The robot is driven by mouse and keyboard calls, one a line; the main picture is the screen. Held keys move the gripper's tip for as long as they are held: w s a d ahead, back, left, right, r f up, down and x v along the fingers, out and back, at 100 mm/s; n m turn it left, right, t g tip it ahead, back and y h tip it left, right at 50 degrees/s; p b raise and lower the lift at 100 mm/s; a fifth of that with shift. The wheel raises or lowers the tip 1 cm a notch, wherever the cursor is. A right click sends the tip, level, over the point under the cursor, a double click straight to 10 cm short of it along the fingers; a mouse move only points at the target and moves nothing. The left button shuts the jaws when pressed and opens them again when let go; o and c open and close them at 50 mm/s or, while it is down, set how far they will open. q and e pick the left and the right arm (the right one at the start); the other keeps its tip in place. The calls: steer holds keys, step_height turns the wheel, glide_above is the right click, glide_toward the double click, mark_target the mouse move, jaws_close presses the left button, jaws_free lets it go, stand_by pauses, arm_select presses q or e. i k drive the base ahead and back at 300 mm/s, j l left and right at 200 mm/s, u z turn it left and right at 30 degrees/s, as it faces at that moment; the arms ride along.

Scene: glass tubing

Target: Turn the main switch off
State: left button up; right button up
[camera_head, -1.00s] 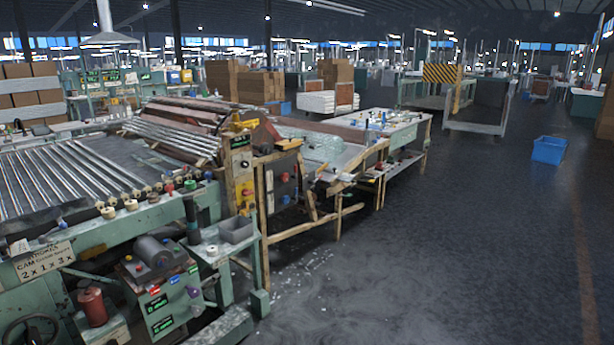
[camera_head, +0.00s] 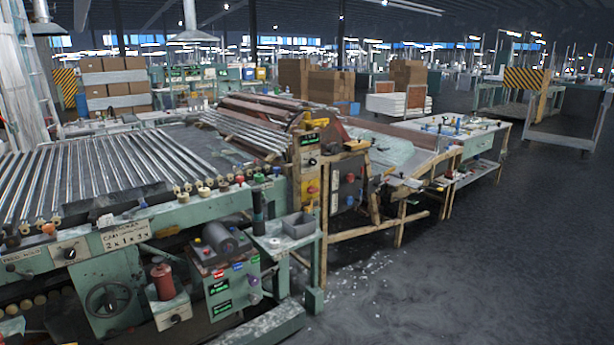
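No part labelled as the main switch can be read from here. A control post (camera_head: 308,172) at the right end of the green roller machine (camera_head: 190,215) carries a small green display, a dark knob and a yellow plate with a red part (camera_head: 310,189). Right of it, a dark panel (camera_head: 347,190) has a red knob (camera_head: 350,178). A green control box (camera_head: 228,285) low at the front has coloured labels and a purple knob (camera_head: 254,281). A black knob (camera_head: 70,254) sits on the machine's left front. Neither gripper is in view.
Open dark floor (camera_head: 450,270) lies to the right, with white shards scattered near the machine's foot. A grey tray (camera_head: 298,225) sits on a small green stand. A wooden frame and a long workbench (camera_head: 465,140) extend behind. Cardboard boxes (camera_head: 325,85) are stacked farther back.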

mark_target(311, 190)
steer(key=i+l+u, duration=0.1)
steer(key=u, duration=0.25)
steer(key=i+l+u, duration=0.2)
steer(key=u, duration=0.2)
